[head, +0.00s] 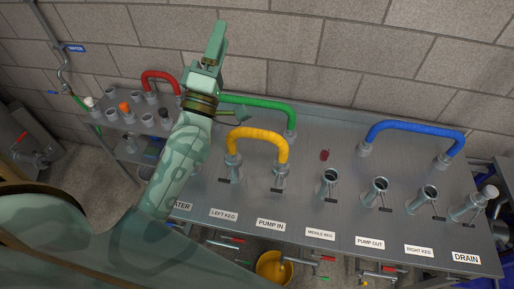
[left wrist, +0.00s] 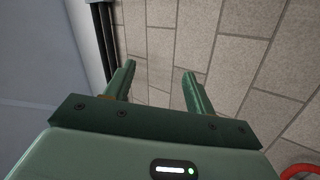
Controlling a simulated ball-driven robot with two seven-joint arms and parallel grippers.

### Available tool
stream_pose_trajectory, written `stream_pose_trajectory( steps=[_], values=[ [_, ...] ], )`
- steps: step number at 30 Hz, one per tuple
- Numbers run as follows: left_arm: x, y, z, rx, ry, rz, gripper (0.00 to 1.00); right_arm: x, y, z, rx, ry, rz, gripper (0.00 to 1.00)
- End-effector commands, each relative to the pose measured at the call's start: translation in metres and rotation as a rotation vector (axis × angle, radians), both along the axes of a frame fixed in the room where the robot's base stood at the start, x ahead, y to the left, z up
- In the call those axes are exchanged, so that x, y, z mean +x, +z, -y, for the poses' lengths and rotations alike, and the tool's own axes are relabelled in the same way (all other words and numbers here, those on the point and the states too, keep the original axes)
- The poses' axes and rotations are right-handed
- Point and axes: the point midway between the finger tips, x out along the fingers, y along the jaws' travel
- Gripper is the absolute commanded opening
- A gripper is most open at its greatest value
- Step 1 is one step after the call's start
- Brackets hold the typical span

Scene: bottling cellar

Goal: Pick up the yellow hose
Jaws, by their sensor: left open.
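The yellow hose (head: 258,133) is a short arch in the head view, its ends on two ports of the steel bench, near the labels LEFT KEG and PUMP IN. My left gripper (head: 216,42) is raised in front of the wall, above and to the left of the yellow hose and apart from it. In the left wrist view the left gripper (left wrist: 158,85) has its fingers apart with nothing between them, only wall blocks behind. The yellow hose does not show in the left wrist view. My right gripper is in neither view.
Open ports (head: 330,180) stand right of the yellow hose. A yellow bucket (head: 268,270) is below the front edge.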

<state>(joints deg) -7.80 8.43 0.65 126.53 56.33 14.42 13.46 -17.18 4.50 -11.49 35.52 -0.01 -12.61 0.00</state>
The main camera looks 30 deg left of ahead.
Motion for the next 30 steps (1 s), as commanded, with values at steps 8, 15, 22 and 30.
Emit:
stream_pose_trajectory(
  steps=[8,15,22,30],
  values=[
    [-0.005,-0.009,-0.150,-1.059,0.115,0.433,0.55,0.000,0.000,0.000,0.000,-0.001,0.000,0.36],
    [0.008,-0.116,-0.191,-1.994,0.336,0.716,0.55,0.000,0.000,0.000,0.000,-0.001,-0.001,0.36],
    [0.032,-0.186,-0.110,-2.821,0.766,0.824,0.55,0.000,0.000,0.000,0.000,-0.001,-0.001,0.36],
    [0.039,-0.169,-0.015,2.429,-0.969,-0.527,0.55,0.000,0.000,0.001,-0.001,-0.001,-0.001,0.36]
  ],
)
